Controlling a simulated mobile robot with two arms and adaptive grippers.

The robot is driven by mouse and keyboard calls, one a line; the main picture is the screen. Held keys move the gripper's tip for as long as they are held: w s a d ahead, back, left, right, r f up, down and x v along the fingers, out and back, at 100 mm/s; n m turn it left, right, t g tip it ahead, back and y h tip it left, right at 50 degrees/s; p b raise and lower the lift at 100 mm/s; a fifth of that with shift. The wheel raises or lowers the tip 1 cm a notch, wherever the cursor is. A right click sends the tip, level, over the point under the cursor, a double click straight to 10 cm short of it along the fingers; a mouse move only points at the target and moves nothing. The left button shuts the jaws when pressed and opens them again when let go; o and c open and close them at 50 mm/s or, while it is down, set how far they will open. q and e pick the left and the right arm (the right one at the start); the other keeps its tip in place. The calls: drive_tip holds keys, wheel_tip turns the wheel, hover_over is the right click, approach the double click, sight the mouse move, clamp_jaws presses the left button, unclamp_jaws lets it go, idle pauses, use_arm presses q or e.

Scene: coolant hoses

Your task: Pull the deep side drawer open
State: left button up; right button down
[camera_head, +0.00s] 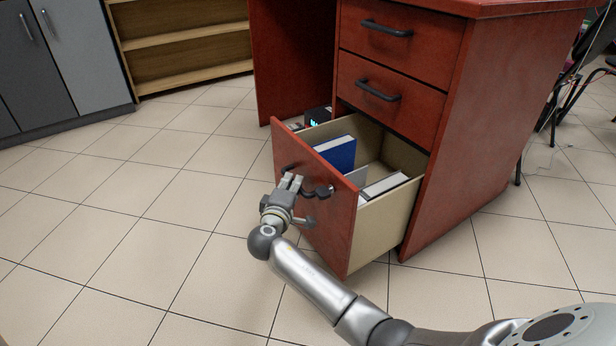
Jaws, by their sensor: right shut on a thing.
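The deep side drawer (390,226) is the lowest one in the red-brown desk (468,170) and stands well out from it. Its red front panel (338,235) faces left, with a dark handle (318,192) near the top. My right gripper (292,183) is at that handle, shut on it; the handle is partly hidden behind the fingers. Inside the drawer are a blue binder (338,153) and some white and grey files (384,185). My left gripper is not in view.
Two shut drawers with dark handles, an upper one (386,28) and a middle one (378,90), sit above. Grey cabinets (85,50) and a wooden shelf (190,45) stand at the back left. The tiled floor (130,230) left of the drawer is clear. A chair (575,85) is at the right.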

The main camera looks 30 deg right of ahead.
drive_tip(key=a, duration=0.6)
drive_tip(key=shift+s+a, duration=0.3)
drive_tip(key=shift+a, duration=0.1)
drive_tip(key=c, duration=1.5)
unclamp_jaws()
drive_tip(key=shift+o, duration=0.2)
drive_tip(key=v, duration=1.2)
